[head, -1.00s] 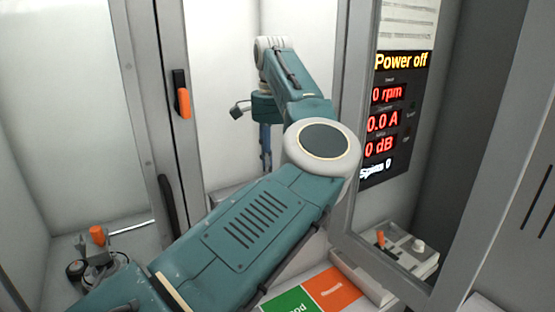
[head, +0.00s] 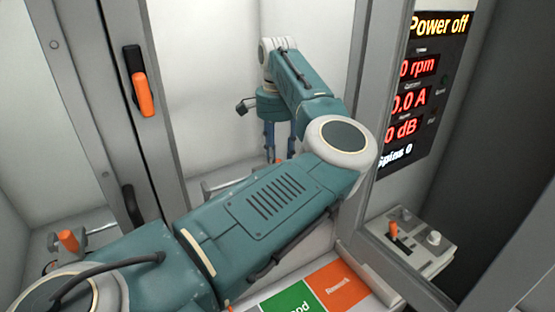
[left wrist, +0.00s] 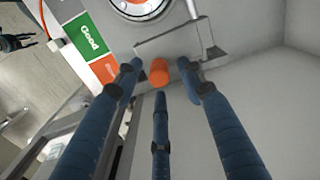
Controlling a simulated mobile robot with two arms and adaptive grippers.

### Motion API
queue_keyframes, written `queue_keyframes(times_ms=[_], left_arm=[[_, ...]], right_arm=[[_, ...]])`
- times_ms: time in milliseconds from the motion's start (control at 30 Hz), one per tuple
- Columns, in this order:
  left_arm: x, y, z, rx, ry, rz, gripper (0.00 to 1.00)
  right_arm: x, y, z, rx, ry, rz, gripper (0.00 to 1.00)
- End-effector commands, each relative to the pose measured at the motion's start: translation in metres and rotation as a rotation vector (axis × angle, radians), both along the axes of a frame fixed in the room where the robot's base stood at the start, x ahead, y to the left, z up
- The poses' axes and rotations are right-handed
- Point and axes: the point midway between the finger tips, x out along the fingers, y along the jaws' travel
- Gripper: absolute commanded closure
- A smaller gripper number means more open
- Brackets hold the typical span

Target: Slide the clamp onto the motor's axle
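My left gripper (left wrist: 160,80) has blue fingers spread apart, pointing down inside the white booth; it also shows in the head view (head: 280,150), partly behind my arm. In the left wrist view an orange knob (left wrist: 160,72) lies between its fingertips, beside a grey bar-like part (left wrist: 170,42); whether this is the clamp is unclear, and I see no firm grip. A round grey part with an orange ring (left wrist: 140,6), perhaps the motor, is cut off at the top edge. The axle is not clearly seen. A dark fingered shape (left wrist: 14,42) at the left edge may be my right gripper.
Green and orange label panels (head: 338,284) lie at the front. A control box (head: 408,243) with an orange lever stands at right, below a "Power off" display (head: 425,85). Door frames with an orange handle (head: 140,95) stand at left. Another orange-topped device (head: 68,240) is partly behind my arm.

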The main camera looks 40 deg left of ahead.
Motion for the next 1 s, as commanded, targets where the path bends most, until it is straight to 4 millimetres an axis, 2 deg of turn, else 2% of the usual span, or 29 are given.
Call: queue_keyframes(times_ms=[100,200,367,500,700,900,1000], left_arm=[[0.000,0.000,-0.012,0.000,0.000,0.000,0.60],[0.000,0.000,-0.019,0.001,0.000,0.000,0.60],[0.000,0.000,-0.021,0.001,-0.002,0.000,0.60],[0.000,0.000,-0.021,0.001,-0.001,0.000,0.60],[0.000,0.000,-0.021,0.001,-0.002,0.000,1.00],[0.001,0.000,-0.020,0.001,-0.002,0.000,1.00],[0.001,0.008,-0.020,0.002,-0.002,0.001,1.00]], right_arm=[[0.021,0.007,0.006,0.009,-0.030,-0.001,0.60],[0.031,0.014,0.007,0.019,-0.046,-0.002,0.60],[0.030,0.020,0.007,0.025,-0.043,-0.001,0.60],[0.020,0.019,0.006,0.023,-0.029,0.000,0.60],[0.010,0.014,0.006,0.017,-0.014,0.001,0.60],[0.011,0.010,0.006,0.011,-0.015,0.002,0.60],[0.015,0.011,0.007,0.013,-0.022,0.001,0.60]])
